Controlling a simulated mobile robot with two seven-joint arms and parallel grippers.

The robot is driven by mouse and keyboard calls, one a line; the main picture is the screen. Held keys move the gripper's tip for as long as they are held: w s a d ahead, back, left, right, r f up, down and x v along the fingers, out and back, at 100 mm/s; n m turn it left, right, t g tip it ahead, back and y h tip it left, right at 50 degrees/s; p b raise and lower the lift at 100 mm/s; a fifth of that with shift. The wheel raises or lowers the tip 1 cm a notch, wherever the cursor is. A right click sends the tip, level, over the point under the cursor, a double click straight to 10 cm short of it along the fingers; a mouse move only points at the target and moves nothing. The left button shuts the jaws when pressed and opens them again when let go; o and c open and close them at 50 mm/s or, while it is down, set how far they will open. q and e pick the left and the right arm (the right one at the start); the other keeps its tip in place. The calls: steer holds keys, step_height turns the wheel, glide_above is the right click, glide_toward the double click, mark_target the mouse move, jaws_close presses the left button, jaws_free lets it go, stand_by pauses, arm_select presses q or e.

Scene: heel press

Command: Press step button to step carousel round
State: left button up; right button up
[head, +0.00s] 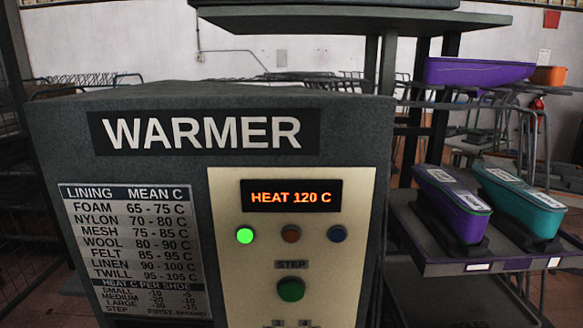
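The step button (291,290) is a round green button under a "STEP" label, low on the cream panel (225,270) of the warmer (345,200). The display (291,196) above it reads "HEAT 120 C". Between them sit a bright lit green light (245,235), a dim red-brown one (291,234) and a dim blue one (337,234). Nothing touches the step button. The carousel cannot be clearly identified in this view. Neither of my grippers shows in the head view.
A lining chart (130,245) is on the warmer's left front. At right, a tray (440,266) bears a purple shoe-shaped piece (455,205) and a teal one (520,202), both labelled. A larger purple bin (475,72) and an orange item (549,76) stand behind. Wire racks line the back.

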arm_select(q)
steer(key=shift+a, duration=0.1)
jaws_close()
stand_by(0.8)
